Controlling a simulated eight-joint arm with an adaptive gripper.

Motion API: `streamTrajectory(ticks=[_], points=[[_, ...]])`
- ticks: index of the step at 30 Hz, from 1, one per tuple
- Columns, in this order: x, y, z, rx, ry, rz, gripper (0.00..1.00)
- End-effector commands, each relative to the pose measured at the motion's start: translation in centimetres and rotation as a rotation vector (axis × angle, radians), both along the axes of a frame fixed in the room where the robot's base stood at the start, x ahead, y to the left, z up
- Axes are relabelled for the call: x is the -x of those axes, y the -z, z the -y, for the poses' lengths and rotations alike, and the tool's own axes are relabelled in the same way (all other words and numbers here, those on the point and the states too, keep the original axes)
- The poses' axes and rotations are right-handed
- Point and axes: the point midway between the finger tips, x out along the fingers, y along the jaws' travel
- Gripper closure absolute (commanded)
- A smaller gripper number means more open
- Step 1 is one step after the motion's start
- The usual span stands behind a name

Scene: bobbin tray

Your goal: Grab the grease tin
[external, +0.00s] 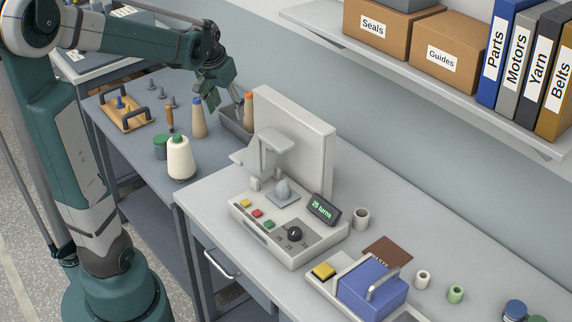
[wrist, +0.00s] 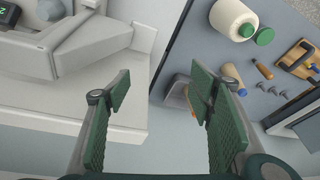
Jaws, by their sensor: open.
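A small round green tin (external: 160,147) stands on the left bench, just behind the cream thread cone. In the wrist view a green round top (wrist: 264,37) shows beside the cone, at the upper right. A dark blue-topped round container (external: 515,310) stands on the right bench at the bottom edge. No label is readable on either, so I cannot tell for certain which is the grease tin. My gripper (external: 224,92) is open and empty, above the grey bin at the back of the left bench. In the wrist view its green fingers (wrist: 160,92) are spread apart.
The cream thread cone (external: 180,160) stands close to the green tin. A blue-tipped cone (external: 198,120), a wooden-handled tool (external: 169,120) and a wooden tray (external: 124,112) are nearby. The grey bin (external: 234,126) holds an orange-tipped cone (external: 248,108). The winding machine (external: 290,228) stands right.

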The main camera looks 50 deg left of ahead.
Motion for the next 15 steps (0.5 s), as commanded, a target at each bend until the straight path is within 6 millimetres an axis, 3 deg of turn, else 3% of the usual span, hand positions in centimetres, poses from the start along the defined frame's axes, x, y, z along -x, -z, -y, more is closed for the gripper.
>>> streamTrajectory(ticks=[15], points=[[-0.6, 6.6, -12.7, 0.044, -0.112, -0.094, 0.47]])
